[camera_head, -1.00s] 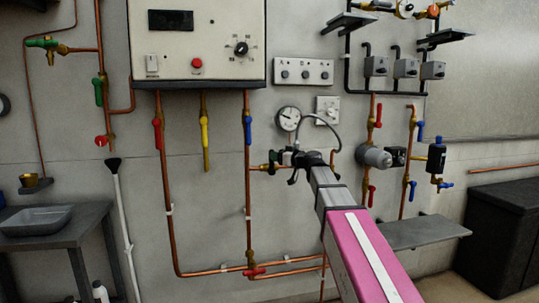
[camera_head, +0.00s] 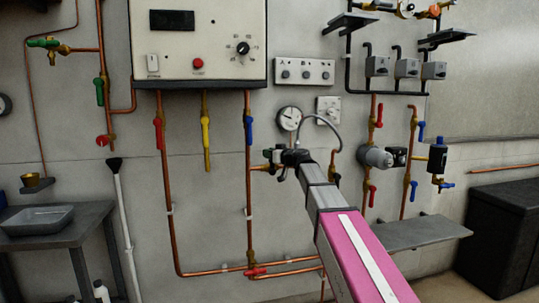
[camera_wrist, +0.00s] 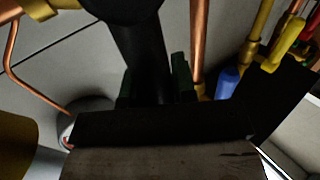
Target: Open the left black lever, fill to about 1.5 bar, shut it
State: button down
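The filling loop valve (camera_head: 269,155), with a dark green and black body, sits on a short brass branch right of the blue-levered copper pipe. My gripper (camera_head: 284,158) is at this valve, just below the gauge, and covers much of the black lever there. In the wrist view a black bar (camera_wrist: 146,60) stands in front of my gripper, with dark green pieces beside it; I cannot tell lever from fingers for certain. The finger gap is too dark to judge. The round white pressure gauge (camera_head: 289,118) is above; its reading is too small to make out.
A blue lever (camera_head: 249,130), a yellow lever (camera_head: 205,132) and a red lever (camera_head: 158,133) are to the left. A grey pump (camera_head: 374,156) and a grey shelf (camera_head: 420,234) are to the right.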

jog(key=shift+a, duration=0.1)
jog(key=s+a+f+n+g+h, duration=0.1)
jog(key=a+f+n+h, duration=0.3)
jog(key=a+n+h, duration=0.1)
jog(key=shift+s+a+n+g+h, duration=0.35)
jog(key=shift+n+h, duration=0.15)
jog(key=shift+n, duration=0.6)
jog(key=shift+f, duration=0.1)
jog(key=c, duration=0.9)
grip_release()
